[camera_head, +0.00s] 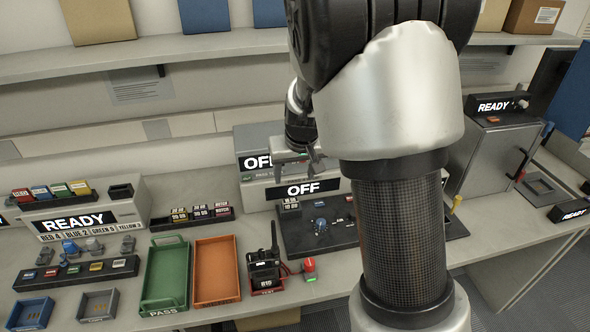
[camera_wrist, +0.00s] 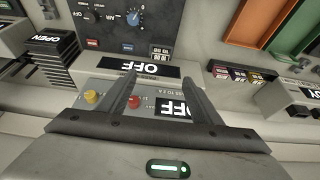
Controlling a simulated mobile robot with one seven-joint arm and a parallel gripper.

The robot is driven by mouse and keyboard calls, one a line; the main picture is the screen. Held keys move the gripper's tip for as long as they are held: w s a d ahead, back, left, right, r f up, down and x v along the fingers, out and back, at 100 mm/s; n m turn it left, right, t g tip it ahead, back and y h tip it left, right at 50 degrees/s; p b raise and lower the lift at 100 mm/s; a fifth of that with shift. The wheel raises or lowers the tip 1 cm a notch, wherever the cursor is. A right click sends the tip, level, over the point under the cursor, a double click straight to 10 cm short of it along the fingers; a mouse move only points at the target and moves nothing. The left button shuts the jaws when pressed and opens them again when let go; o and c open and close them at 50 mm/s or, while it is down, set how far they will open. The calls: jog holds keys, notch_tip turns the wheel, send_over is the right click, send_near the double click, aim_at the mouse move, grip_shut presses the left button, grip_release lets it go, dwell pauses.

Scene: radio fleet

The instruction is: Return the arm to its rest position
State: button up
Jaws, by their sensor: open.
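My arm rises in front of the bench in the head view and covers much of its right half. My gripper (camera_head: 300,155) hangs at the arm's far end, above the grey units with the "OFF" displays (camera_head: 303,188). In the wrist view my gripper (camera_wrist: 159,88) shows two fingers spread apart with nothing between them. An "OFF" display (camera_wrist: 150,69) lies beyond the fingertips, and a red knob (camera_wrist: 134,102) and a yellow knob (camera_wrist: 91,97) show below it. Whether the fingers touch the unit cannot be told.
A radio (camera_head: 263,270) stands in a holder on the bench. Left of it lie an orange tray (camera_head: 217,270) and a green "PASS" tray (camera_head: 165,275). A "READY" unit (camera_head: 80,222) stands at the left. A shelf with boxes (camera_head: 190,50) runs behind. A dark control panel (camera_head: 315,228) lies below my gripper.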

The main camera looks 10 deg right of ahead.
jog(key=shift+s+r, duration=0.15)
jog(key=shift+r, duration=0.2)
jog(key=s+r+p, duration=0.2)
jog(key=s+r, duration=0.7)
jog(key=s, duration=0.4)
jog(key=s+r+t+p, duration=0.1)
jog(key=s+r+p, duration=0.1)
jog(key=s+r, duration=0.8)
jog(key=s, duration=0.4)
jog(key=shift+r, duration=0.2)
jog(key=shift+s+d, duration=0.1)
